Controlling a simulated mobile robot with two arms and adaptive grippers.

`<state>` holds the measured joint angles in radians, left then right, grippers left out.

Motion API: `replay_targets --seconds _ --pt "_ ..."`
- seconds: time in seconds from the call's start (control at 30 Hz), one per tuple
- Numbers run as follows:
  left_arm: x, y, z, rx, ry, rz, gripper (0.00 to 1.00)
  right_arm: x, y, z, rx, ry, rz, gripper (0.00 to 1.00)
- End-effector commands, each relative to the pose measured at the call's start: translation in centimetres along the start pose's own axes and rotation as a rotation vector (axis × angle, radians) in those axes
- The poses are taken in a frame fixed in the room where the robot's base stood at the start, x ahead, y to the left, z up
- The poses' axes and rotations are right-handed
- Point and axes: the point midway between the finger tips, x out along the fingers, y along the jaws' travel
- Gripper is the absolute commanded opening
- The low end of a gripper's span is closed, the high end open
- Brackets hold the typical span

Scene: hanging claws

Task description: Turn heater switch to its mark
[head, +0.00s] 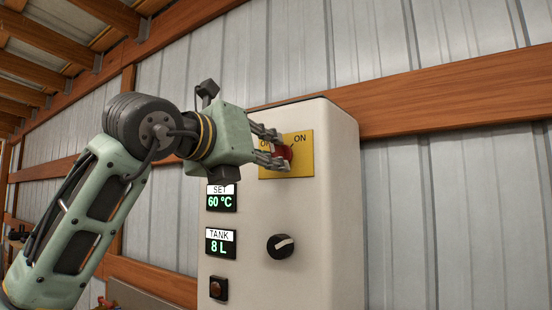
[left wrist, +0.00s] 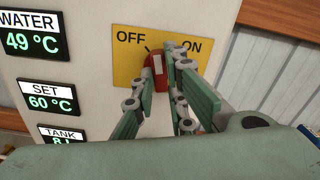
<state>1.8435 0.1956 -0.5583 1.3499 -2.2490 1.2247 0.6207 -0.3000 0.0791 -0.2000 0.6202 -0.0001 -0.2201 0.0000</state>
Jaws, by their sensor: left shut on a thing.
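The heater switch is a red knob (head: 284,153) on a yellow plate (head: 302,165) marked OFF and ON, high on the white heater cabinet's front. My left gripper (head: 275,150) reaches it from the left, its fingers shut around the knob. The left wrist view shows the red knob (left wrist: 161,80) with a pale stripe, between the left gripper's fingers (left wrist: 157,76). The knob stands roughly upright in that view, below the gap between OFF and ON. A finger covers its right side, so its exact pointing is hard to tell. My right gripper is out of view.
The white cabinet (head: 330,230) also bears a SET 60 °C display (head: 221,198), a TANK 8 L display (head: 221,242), a black knob (head: 281,246) and a dark square button (head: 219,289). The left wrist view adds a WATER 49 °C display (left wrist: 32,40). A corrugated wall with wooden beams stands behind.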

Motion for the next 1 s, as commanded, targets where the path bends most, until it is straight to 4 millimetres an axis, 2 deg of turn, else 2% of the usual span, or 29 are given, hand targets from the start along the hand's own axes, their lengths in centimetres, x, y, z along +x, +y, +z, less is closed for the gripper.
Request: replay_targets --seconds 0.17,0.6,0.63,0.9,1.0 --pt "0.0 0.0 -0.2 -0.029 0.003 0.000 0.00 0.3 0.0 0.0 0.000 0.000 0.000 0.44" --pt "0.0 -0.1 -0.3 -0.469 0.003 0.001 0.00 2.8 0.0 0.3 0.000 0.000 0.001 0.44" --pt "0.1 -0.1 -0.1 -0.471 0.003 0.001 0.14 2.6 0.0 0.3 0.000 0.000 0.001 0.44" --pt "0.0 -0.1 0.0 -0.464 0.002 0.001 0.38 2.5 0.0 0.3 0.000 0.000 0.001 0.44" --pt "0.0 -0.1 0.0 -0.464 0.001 0.001 0.44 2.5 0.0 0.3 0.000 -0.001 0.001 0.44"
